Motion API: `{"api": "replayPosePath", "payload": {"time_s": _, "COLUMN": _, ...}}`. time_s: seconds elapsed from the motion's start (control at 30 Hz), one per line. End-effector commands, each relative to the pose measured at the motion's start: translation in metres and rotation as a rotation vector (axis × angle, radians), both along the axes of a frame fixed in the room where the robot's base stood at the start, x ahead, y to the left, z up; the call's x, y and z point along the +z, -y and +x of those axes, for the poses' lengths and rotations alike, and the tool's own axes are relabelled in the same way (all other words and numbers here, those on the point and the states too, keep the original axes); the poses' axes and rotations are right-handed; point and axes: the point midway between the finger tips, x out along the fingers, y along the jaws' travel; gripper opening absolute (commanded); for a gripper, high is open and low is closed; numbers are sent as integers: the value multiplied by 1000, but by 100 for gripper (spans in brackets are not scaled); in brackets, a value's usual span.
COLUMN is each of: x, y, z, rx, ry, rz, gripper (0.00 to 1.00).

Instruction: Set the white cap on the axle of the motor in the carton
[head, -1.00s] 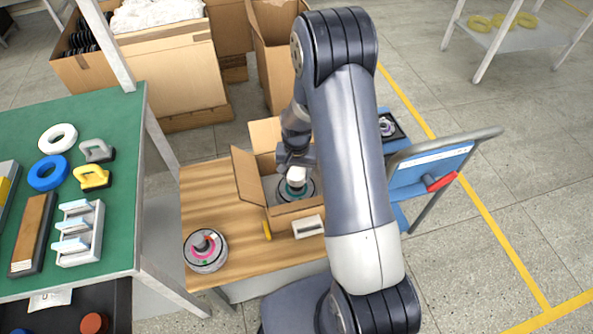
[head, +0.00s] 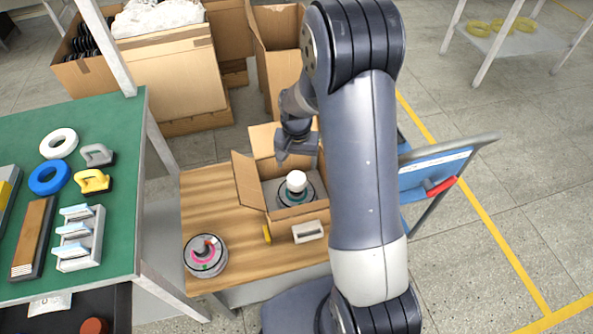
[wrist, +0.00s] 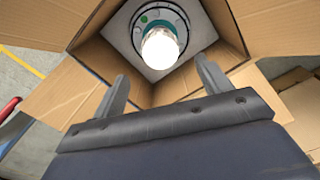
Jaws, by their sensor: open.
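The carton (head: 298,213) stands open on the wooden table, with its flaps spread. The motor (head: 309,194) lies inside it, a round disc with a green ring around its middle. The white cap (head: 296,181) sits upright over the motor's centre; the axle is hidden beneath it. In the wrist view the cap (wrist: 160,48) appears bright over the motor (wrist: 137,20). My gripper (head: 296,158) is above the carton, behind and above the cap, and apart from it. In the wrist view its two fingers (wrist: 163,85) are spread with nothing between them.
Another motor (head: 205,255) with a pink ring stands at the table's front left. A small yellow piece (head: 267,234) and a pale block (head: 310,231) lie before the carton. A green bench (head: 120,215) with tools is at left. A blue cart (head: 432,180) stands at right.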

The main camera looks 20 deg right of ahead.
Motion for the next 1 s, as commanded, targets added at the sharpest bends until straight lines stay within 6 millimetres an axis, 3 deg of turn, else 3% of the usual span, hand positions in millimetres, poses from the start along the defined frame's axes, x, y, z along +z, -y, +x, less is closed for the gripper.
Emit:
{"api": "replayPosePath", "payload": {"time_s": 0.1, "x": 24, "y": 0, "z": 1, "rx": 0, "ry": 5, "rz": 0, "gripper": 73}}
{"api": "replayPosePath", "payload": {"time_s": 0.33, "x": 48, "y": 0, "z": 0, "rx": 0, "ry": 1, "rz": 0, "gripper": 73}}
{"api": "replayPosePath", "payload": {"time_s": 1.0, "x": 50, "y": 0, "z": 0, "rx": 0, "ry": 0, "rz": 0, "gripper": 73}}
